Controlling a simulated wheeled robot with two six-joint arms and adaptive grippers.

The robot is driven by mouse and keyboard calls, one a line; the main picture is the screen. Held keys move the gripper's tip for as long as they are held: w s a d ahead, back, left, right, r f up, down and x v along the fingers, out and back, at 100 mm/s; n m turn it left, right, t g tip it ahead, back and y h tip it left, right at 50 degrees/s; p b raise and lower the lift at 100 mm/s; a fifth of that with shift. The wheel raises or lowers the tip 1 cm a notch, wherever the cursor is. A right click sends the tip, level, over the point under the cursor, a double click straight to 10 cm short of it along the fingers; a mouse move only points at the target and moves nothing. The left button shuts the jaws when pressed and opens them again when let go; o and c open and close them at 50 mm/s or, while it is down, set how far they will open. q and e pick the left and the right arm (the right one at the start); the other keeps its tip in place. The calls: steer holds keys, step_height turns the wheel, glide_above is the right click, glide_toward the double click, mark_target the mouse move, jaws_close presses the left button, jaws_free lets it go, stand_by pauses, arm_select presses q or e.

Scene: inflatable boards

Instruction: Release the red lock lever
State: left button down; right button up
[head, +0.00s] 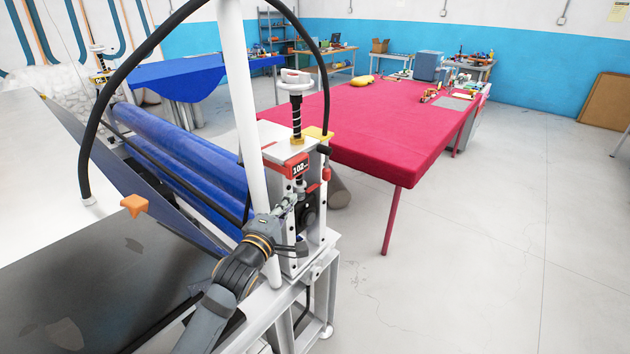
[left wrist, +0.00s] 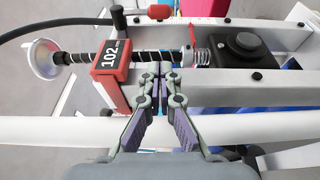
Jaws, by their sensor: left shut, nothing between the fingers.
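A machine head with a red display box reading 102 (head: 298,166) stands on the roller frame. In the left wrist view, a thin red lever-like piece (left wrist: 192,34) sits beside a small spring and the black block. A thicker red part (left wrist: 158,12) lies farther back, and it also shows in the head view (head: 326,174). I cannot tell for certain which of the two is the lock lever. My left gripper (left wrist: 158,74) is shut and empty, its tips in front of the threaded spindle, apart from both red parts. It also shows in the head view (head: 288,204). My right gripper is out of view.
A white vertical post (head: 242,110) and a black hose (head: 86,140) stand close to my left arm. Blue rollers (head: 170,140) lie behind it. A table with a red cover (head: 390,125) stands to the right, with open floor in front.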

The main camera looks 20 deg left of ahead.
arm_select(q)
steer(key=w+d+p, duration=0.3)
steer(key=w, duration=0.7)
steer(key=shift+w+d, duration=0.2)
